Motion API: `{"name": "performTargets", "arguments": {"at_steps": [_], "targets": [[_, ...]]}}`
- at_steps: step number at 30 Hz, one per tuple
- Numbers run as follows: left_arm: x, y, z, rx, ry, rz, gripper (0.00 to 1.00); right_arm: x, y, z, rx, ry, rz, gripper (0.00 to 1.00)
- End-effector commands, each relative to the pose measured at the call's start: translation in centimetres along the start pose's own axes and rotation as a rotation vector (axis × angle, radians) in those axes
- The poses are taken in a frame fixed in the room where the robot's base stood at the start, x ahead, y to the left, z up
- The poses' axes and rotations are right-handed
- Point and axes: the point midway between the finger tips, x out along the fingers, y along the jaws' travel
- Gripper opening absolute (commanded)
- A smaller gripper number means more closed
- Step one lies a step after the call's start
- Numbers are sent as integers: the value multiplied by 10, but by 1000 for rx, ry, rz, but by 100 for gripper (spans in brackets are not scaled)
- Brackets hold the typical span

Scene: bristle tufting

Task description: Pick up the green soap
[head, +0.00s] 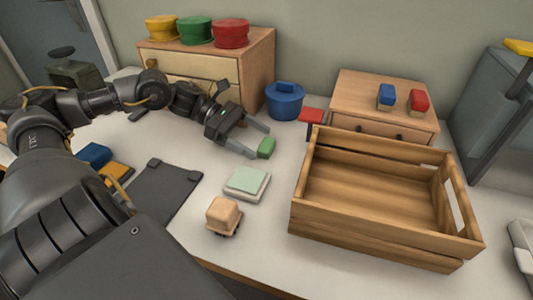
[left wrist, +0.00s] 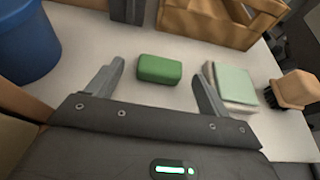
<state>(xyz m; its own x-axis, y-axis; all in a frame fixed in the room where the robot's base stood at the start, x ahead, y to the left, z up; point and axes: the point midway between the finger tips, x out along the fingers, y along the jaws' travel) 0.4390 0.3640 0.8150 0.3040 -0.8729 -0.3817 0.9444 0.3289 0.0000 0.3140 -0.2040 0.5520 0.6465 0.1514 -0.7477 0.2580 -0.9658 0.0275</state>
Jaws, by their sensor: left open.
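The green soap (head: 266,148) is a small rounded block lying on the white table in the middle of the head view. In the left wrist view the soap (left wrist: 160,69) lies just ahead of my left gripper, roughly centred between its two fingers. My left gripper (head: 259,140) is open, with its fingers spread to either side of the soap's line. Nothing is between the fingers' pads that I can see being held. My right gripper is not in view.
A pale green pad on a white block (head: 247,184) and a wooden brush (head: 223,215) lie nearer the front. A wooden crate (head: 380,225) stands to the right. A blue pot (head: 285,101) and a red-topped item (head: 312,116) stand behind. Small drawers line the wall.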

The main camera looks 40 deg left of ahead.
Motion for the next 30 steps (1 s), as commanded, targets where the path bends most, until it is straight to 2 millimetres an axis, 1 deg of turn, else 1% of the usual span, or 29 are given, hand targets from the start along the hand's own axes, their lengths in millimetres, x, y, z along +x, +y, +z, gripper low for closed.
{"name": "performTargets", "arguments": {"at_steps": [1, 2, 9, 19, 30], "targets": [[3, 0, -3, 3, -2, 0, 80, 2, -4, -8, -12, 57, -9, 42], [5, 0, 0, 3, -5, 2, 80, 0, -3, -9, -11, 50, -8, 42], [20, 0, 1, 2, -2, 2, 80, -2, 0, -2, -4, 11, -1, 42], [23, 0, 0, 1, 2, 0, 80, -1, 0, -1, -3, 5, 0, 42], [23, 0, 0, 0, 1, 0, 32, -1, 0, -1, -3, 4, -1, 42]]}}
